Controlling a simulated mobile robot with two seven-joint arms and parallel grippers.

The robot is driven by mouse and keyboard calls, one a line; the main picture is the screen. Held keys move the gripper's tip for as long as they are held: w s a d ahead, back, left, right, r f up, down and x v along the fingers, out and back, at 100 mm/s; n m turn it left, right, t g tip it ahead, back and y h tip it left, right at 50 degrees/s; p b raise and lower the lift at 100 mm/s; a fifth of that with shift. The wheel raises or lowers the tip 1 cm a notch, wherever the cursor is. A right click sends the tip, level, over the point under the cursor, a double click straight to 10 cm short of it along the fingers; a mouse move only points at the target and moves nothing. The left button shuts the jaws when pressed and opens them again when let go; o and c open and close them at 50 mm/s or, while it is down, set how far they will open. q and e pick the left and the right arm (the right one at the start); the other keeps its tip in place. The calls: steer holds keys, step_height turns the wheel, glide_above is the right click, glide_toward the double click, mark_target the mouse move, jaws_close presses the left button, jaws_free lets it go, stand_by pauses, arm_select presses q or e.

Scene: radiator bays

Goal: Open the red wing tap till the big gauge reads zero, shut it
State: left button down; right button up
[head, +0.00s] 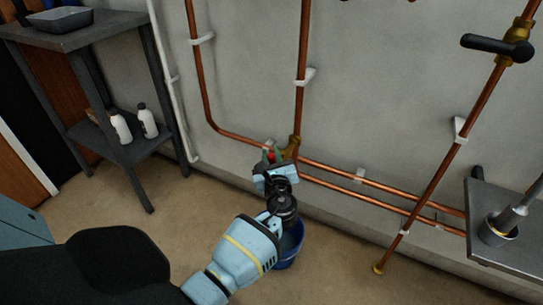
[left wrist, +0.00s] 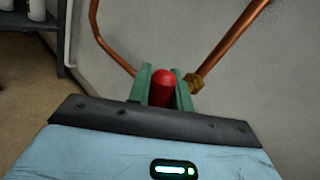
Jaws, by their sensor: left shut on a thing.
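The red wing tap (left wrist: 162,88) sits between the two green fingers of my left gripper (left wrist: 164,92) in the left wrist view. The gripper is shut on it. In the head view my left gripper (head: 271,157) reaches down to the tap (head: 271,155) by the brass fitting (head: 293,146) low on the copper pipe. A blue bucket (head: 290,250) stands on the floor below, partly hidden by my left arm. The big gauge is not in view. My right gripper is not in view.
Copper pipes (head: 303,60) run down and along the wall. A black-handled valve (head: 497,46) is at upper right. A grey table (head: 512,255) stands at the right. A dark shelf unit (head: 118,35) with two white bottles (head: 121,128) stands at the left.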

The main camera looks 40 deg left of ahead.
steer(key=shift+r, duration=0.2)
arm_select(q)
steer(key=shift+s+a+n+h+p, duration=0.1)
steer(key=shift+a+n+h+p, duration=0.1)
steer(key=shift+n+h+p, duration=0.6)
steer(key=shift+s+a+f+n+g+h+p, duration=0.2)
steer(key=shift+f+n+h+p, duration=0.45)
steer(key=shift+n+h+p, duration=1.05)
steer(key=shift+w+a+f+n+g+h+p, duration=0.2)
steer(key=shift+f+n+h+p, duration=0.55)
steer(key=shift+p, duration=1.8)
steer(key=shift+s+f+n+g+h+p, duration=0.1)
steer(key=shift+f+n+g+h+p, duration=0.3)
steer(key=shift+n+h+p, duration=1.3)
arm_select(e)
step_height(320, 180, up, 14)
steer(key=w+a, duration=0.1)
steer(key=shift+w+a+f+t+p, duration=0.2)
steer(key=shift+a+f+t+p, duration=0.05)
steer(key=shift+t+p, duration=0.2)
arm_select(q)
steer(key=shift+f+m+y, duration=0.1)
steer(key=shift+m+y, duration=0.25)
steer(key=shift+y, duration=0.2)
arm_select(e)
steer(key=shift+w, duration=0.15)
